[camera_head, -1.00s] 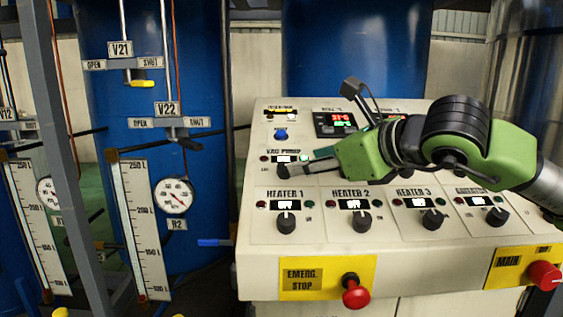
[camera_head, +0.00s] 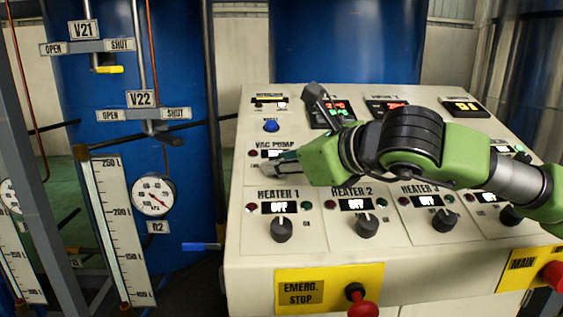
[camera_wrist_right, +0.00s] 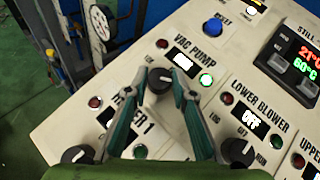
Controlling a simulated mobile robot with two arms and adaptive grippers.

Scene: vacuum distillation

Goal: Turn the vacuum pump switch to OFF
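The vacuum pump switch is a black knob (camera_wrist_right: 160,80) below the VAC PUMP label in the right wrist view. The display (camera_wrist_right: 186,64) above it is lit, but its word is hard to read. In the head view the right gripper (camera_head: 276,165) covers the knob. My left gripper is not in view.
Heater knobs (camera_head: 281,229) line the panel (camera_head: 240,245) just below. A red emergency stop button (camera_head: 362,308) projects at the front. A blue button (camera_head: 271,126) and displays (camera_head: 388,109) lie above. Pipes, gauges and a blue tank (camera_head: 180,215) stand to the left.

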